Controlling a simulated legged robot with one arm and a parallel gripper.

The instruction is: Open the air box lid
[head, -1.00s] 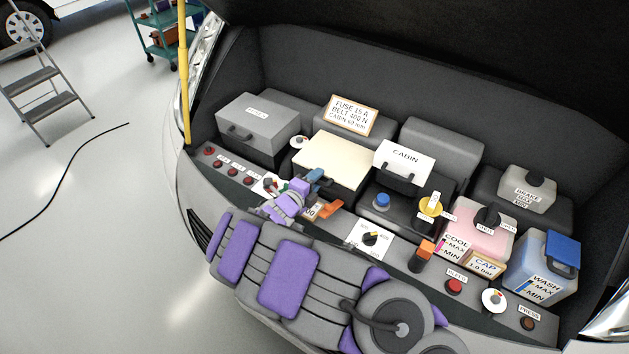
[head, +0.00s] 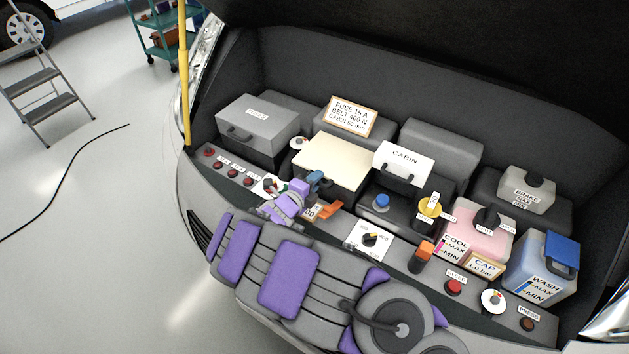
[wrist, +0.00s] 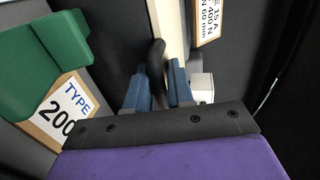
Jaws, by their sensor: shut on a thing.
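The air box appears to be the box with the flat cream lid (head: 335,158), left of the middle of the bay in the head view. The lid looks closed. My gripper (head: 315,179) is at the lid's near left edge. In the wrist view, the blue fingers of my gripper (wrist: 160,85) are either side of a dark curved handle (wrist: 157,53) and shut on it. The cream lid's edge (wrist: 172,30) shows behind the handle. The handle is hidden by my gripper in the head view.
A grey box (head: 257,125) stands to the left and a cabin box with a white plate (head: 404,159) to the right. An orange part (head: 330,209) lies close to my gripper. In the wrist view, a green part (wrist: 40,60) and a type card (wrist: 68,108) are at left.

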